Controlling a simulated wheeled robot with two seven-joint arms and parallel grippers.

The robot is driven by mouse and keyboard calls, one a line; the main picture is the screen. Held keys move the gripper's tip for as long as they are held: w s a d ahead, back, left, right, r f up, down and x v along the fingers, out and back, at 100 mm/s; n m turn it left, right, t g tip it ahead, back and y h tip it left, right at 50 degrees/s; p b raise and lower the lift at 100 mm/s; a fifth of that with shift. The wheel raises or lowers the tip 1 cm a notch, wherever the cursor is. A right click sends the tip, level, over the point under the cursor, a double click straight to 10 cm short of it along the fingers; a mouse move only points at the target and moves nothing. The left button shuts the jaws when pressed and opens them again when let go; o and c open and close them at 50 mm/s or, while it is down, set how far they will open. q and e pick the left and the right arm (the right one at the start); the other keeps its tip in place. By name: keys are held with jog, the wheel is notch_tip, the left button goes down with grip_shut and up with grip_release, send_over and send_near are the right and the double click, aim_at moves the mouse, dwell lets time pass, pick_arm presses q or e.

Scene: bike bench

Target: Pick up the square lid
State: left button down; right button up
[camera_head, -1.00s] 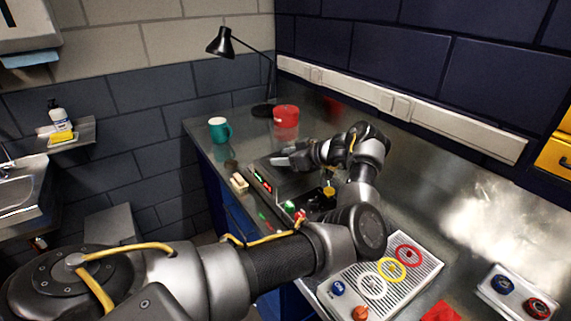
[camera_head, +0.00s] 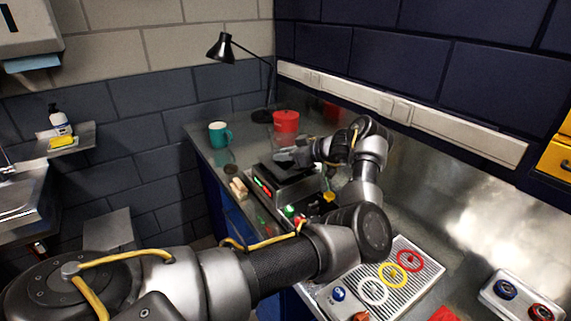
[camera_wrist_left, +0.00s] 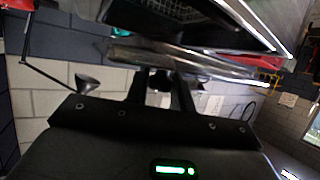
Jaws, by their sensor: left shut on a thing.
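My left gripper (camera_head: 292,156) reaches in over the dark box-shaped unit (camera_head: 268,185) with red and green lights on the bench. In the left wrist view, which is upside down, the left fingers (camera_wrist_left: 162,82) are shut on the edge of a flat, shiny plate, the square lid (camera_wrist_left: 205,66). A dark, open-looking box with a grille inside (camera_wrist_left: 180,14) shows close to the lid. The head view does not clearly show the gap between lid and unit. My right gripper is not in view.
A red pot (camera_head: 286,121), a teal mug (camera_head: 220,134) and a black lamp (camera_head: 222,47) stand behind the unit. A pale block (camera_head: 238,188) lies at its left. A ribbed panel with coloured rings (camera_head: 412,283) lies in front.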

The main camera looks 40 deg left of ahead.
pick_arm(q)
notch_tip(320, 180, up, 8)
jog(key=shift+f+b, duration=0.15)
jog(key=shift+b, duration=0.5)
